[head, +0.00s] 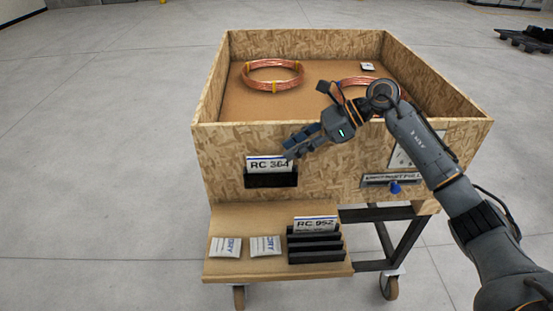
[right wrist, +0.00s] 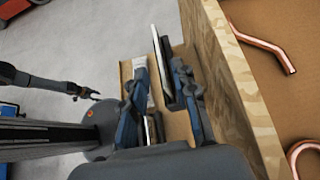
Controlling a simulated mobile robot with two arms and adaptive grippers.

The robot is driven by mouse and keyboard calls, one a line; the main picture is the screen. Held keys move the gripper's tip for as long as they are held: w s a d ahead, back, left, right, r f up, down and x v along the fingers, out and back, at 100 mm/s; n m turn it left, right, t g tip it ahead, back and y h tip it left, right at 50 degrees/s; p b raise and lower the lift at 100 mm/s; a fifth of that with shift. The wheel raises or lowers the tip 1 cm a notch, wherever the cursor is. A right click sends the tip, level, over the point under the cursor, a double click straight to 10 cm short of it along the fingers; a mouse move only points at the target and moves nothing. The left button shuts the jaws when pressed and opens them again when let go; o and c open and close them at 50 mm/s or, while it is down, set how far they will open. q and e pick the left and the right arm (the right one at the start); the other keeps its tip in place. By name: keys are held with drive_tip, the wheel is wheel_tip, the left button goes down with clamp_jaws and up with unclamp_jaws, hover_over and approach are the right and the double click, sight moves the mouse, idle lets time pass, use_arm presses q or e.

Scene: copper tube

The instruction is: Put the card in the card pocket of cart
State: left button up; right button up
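A white card marked RC 364 (head: 264,164) stands upright in the black card pocket (head: 271,181) on the front wall of the cart (head: 330,180). My right gripper (head: 299,147) is at the card's upper right edge. In the right wrist view its fingers (right wrist: 160,78) are spread apart. The card's thin edge (right wrist: 157,50) shows between them, nearer the right finger; contact is unclear. A second card, RC 952 (head: 315,224), stands in the slotted black rack (head: 316,246) on the cart's shelf. My left gripper (right wrist: 95,96) appears only small in the right wrist view.
Two white cards (head: 226,247) (head: 265,245) lie flat on the shelf (head: 230,274). Copper coils (head: 272,76) lie inside the wooden cart. A metal holder with a blue knob (head: 395,188) is on the front wall at right.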

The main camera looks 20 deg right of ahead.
drive_tip(key=v, duration=0.5)
drive_tip(key=shift+r+b, duration=0.1)
drive_tip(key=shift+b, duration=0.25)
